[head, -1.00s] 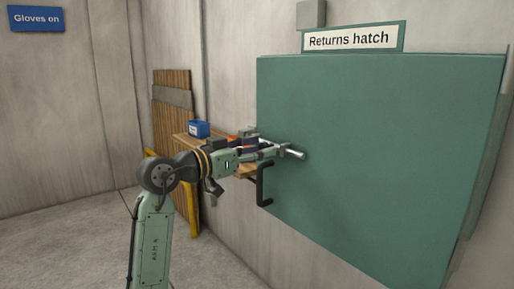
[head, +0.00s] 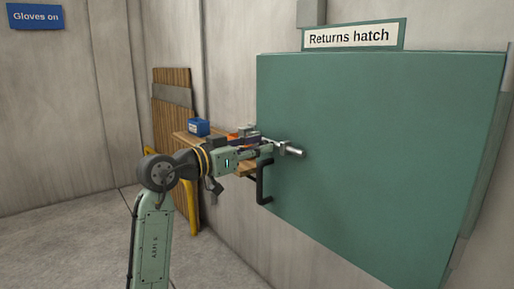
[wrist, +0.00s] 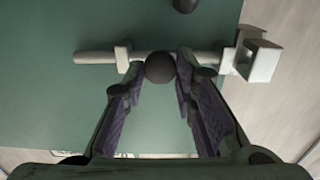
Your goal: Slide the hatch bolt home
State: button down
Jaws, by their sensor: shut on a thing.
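The hatch bolt is a pale metal rod (wrist: 90,58) lying across the green hatch door (head: 380,150), near its left edge in the head view. Its free end (head: 298,153) also shows there. In the wrist view a dark round knob (wrist: 160,68) on the rod sits between the fingertips of my gripper (wrist: 160,76), which is shut on it. A guide bracket (wrist: 122,57) stands left of the knob. At the right, a pale keeper (wrist: 257,57) stands by the door edge; the rod reaches up to it. I cannot tell how far the rod is inside.
A black pull handle (head: 262,183) sits on the door below the bolt. A shelf with a blue box (head: 198,128) and a yellow rail (head: 188,205) are behind my arm. The floor at left (head: 60,245) is clear.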

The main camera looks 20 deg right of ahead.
jog(key=shift+w+a+r+p, duration=0.1)
jog(key=shift+w+a+p, duration=0.15)
jog(key=shift+w, duration=0.45)
jog(key=shift+w+a+f+p, duration=0.15)
jog(key=shift+w+a, duration=0.15)
jog(key=shift+w, duration=0.35)
jog(key=shift+w+a+r+p, duration=0.15)
jog(key=shift+w+a+p, duration=0.1)
jog(key=shift+w, duration=0.45)
jog(key=c, duration=1.3)
grip_release()
jog(key=v, duration=1.2)
